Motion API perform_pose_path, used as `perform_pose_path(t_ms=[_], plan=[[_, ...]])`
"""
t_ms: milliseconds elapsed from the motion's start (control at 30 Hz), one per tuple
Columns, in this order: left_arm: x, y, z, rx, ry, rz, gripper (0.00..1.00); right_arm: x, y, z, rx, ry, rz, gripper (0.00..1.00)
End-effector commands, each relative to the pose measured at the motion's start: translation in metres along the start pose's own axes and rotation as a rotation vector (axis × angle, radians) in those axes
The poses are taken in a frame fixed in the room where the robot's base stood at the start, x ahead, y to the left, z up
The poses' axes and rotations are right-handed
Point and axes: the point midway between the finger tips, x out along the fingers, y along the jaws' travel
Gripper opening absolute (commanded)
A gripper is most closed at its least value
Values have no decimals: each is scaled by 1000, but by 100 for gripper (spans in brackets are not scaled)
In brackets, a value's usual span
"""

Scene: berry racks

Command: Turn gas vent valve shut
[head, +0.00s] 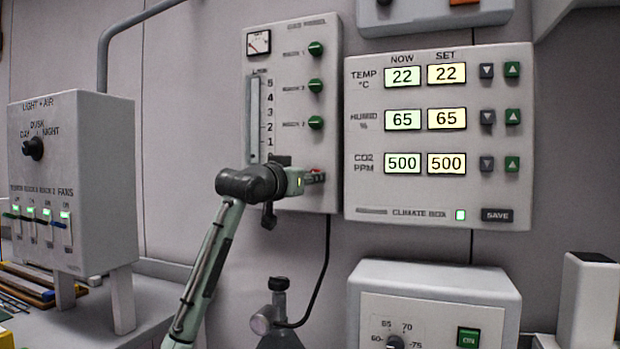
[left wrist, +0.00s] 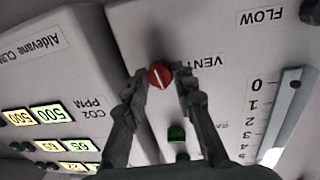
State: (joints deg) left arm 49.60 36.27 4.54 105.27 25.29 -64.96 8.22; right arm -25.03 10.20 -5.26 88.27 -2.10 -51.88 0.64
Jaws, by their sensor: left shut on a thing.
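The gas vent valve is a small red knob (left wrist: 160,75) with a white mark line, beside the label VENT in the left wrist view. It sits low on the grey gas panel (head: 296,40), and only a little red of the knob (head: 317,171) shows in the head view. My left gripper (left wrist: 161,80) has one finger on each side of the knob and is shut on it. In the head view my left gripper (head: 312,179) reaches the panel's lower right part. The mark line runs nearly along the fingers in the wrist view. My right gripper is not in view.
Green knobs (head: 315,85) and a flow tube (head: 253,118) are on the same panel. The climate box (head: 440,215) stands close on the right. A light and air box (head: 105,150) is at left. A dark bottle (head: 279,310) and cable are below.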

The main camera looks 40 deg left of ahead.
Motion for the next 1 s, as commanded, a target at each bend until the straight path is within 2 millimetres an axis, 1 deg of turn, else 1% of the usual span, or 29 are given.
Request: perform_pose_path(t_ms=[1000], plan=[[0,3,1,-945,102,-12,0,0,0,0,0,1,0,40]])
